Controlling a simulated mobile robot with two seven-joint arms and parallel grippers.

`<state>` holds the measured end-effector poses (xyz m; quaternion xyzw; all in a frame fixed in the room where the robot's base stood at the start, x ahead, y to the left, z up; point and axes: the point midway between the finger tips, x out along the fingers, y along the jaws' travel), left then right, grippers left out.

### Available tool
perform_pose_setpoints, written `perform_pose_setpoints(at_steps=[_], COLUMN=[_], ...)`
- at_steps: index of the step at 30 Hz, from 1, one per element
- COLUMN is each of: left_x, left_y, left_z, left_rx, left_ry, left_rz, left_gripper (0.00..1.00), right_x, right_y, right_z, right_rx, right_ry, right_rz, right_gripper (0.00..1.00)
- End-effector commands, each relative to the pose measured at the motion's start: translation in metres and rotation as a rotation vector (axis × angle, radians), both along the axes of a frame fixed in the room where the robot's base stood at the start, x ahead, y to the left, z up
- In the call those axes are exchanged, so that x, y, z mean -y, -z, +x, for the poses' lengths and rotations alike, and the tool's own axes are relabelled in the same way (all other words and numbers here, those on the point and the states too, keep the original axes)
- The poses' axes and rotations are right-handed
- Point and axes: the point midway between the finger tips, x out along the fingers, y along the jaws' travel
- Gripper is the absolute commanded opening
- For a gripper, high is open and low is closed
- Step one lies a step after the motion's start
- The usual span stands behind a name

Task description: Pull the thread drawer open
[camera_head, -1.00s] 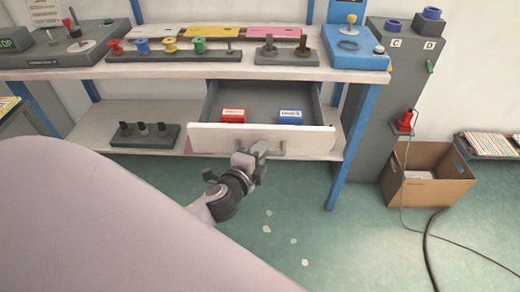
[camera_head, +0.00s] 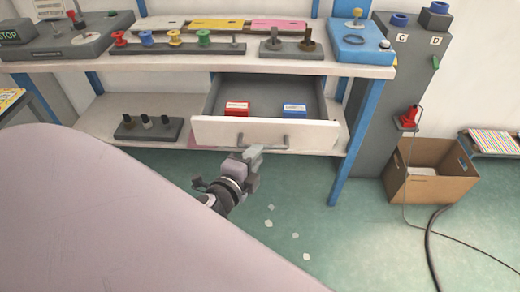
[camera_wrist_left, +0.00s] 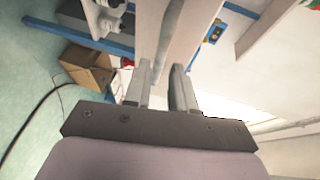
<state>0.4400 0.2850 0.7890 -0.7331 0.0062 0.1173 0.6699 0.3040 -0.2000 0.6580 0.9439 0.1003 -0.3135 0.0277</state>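The thread drawer (camera_head: 222,129) stands open under the workbench, its white front pulled out from the bench. Inside lie a red box (camera_head: 237,108) and a blue box (camera_head: 294,111). The grey bar handle (camera_head: 272,136) is on the drawer front and shows whole in the head view. My left gripper (camera_head: 254,154) is just below and in front of the handle. In the left wrist view its two fingers (camera_wrist_left: 160,85) are apart, with the grey handle bar (camera_wrist_left: 168,45) beyond or between them; whether they touch it I cannot tell. My right gripper is out of view.
Thread spools and trays stand on the bench top (camera_head: 90,65). A lower shelf (camera_head: 100,122) holds a small dark stand (camera_head: 148,130). A cardboard box (camera_head: 440,185) and a cable (camera_head: 428,240) are at right. The floor before the drawer is mostly clear, with small pale scraps.

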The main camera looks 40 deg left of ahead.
Motion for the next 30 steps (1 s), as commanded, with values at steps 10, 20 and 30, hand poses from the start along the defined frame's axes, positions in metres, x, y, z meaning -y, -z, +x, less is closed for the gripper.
perform_pose_setpoints(at_steps=[10, 20, 30], left_x=[0.003, 0.003, 0.011], left_y=[-0.003, -0.004, 0.011], left_z=[-0.019, -0.018, -0.032], left_rx=[0.000, 0.000, -0.064], left_ry=[0.000, 0.000, -0.006], left_rz=[0.000, 0.000, -0.169], left_gripper=[0.25, 0.25, 0.25], right_x=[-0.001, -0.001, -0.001], right_y=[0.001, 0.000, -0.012], right_z=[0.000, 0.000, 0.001], right_rx=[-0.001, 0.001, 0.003], right_ry=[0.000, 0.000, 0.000], right_rz=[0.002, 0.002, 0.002], right_gripper=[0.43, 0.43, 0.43])
